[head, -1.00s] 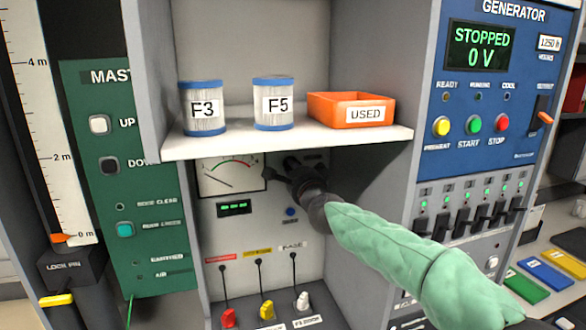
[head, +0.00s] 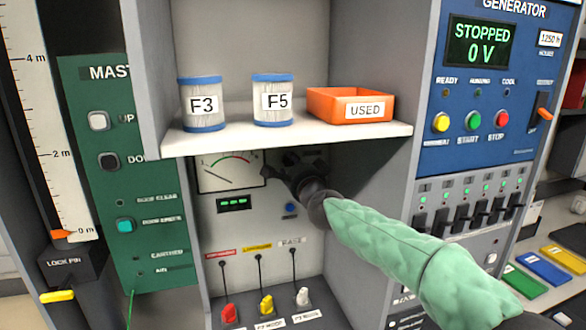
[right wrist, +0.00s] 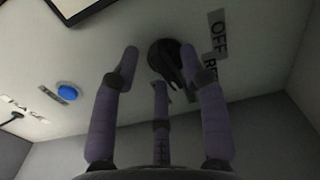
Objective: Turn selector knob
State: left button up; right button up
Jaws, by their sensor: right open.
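The black selector knob (right wrist: 165,58) is round with a raised bar and sits on the pale panel in the right wrist view, beside an OFF label (right wrist: 217,32). My right gripper (right wrist: 158,66) has its purple-grey fingers spread around the knob's near side. The right fingertip overlaps the knob's edge in the picture; I cannot tell whether it touches. In the head view my right gripper (head: 290,172) is dark, in front of the panel under the shelf, and hides the knob there. My left gripper is not in view.
The shelf (head: 290,140) with filters F3 (head: 203,104) and F5 (head: 272,102) and an orange USED bin (head: 350,105) is just above my gripper. A gauge (head: 230,172) is to its left, a blue button (head: 291,209) below. The cabinet's side wall (head: 375,185) is to the right.

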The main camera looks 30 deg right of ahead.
jog(key=shift+s, duration=0.1)
jog(key=v, duration=1.1)
jog(key=shift+s+a, duration=0.2)
jog(key=shift+s, duration=0.2)
